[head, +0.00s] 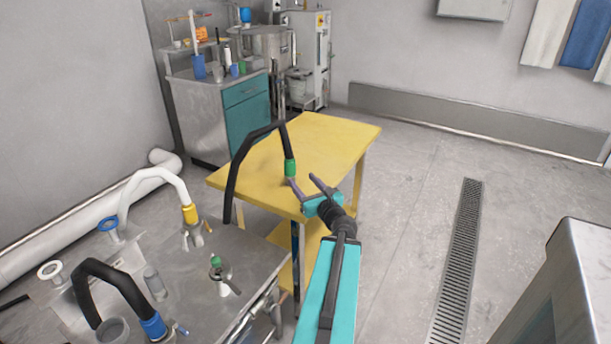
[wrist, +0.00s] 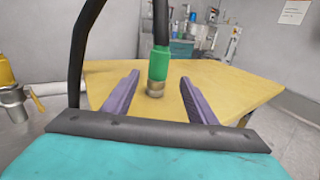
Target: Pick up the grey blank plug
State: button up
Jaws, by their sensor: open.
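A small grey cylinder (head: 154,283), which may be the grey blank plug, stands on the steel bench (head: 262,262) at lower left in the head view. I cannot confirm that it is the plug. My gripper (head: 303,182) is well to its right, over the near part of the yellow table (head: 330,139). In the wrist view my gripper (wrist: 159,77) is open with its fingers wide apart. A black hose end with a green collar (wrist: 157,65) and a brass tip shows between the fingers, and I cannot tell how far beyond them. It seems ungripped.
A white hose with a yellow collar (head: 190,214) and a black hose with a blue collar (head: 153,327) arch over the bench. A green-topped fitting (head: 217,273) stands between my arm and the grey cylinder. A steel cabinet (head: 218,112) is behind. Floor at right is clear around a drain grate (head: 459,255).

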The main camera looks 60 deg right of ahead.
aim_at(151, 276)
jog(key=k, duration=1)
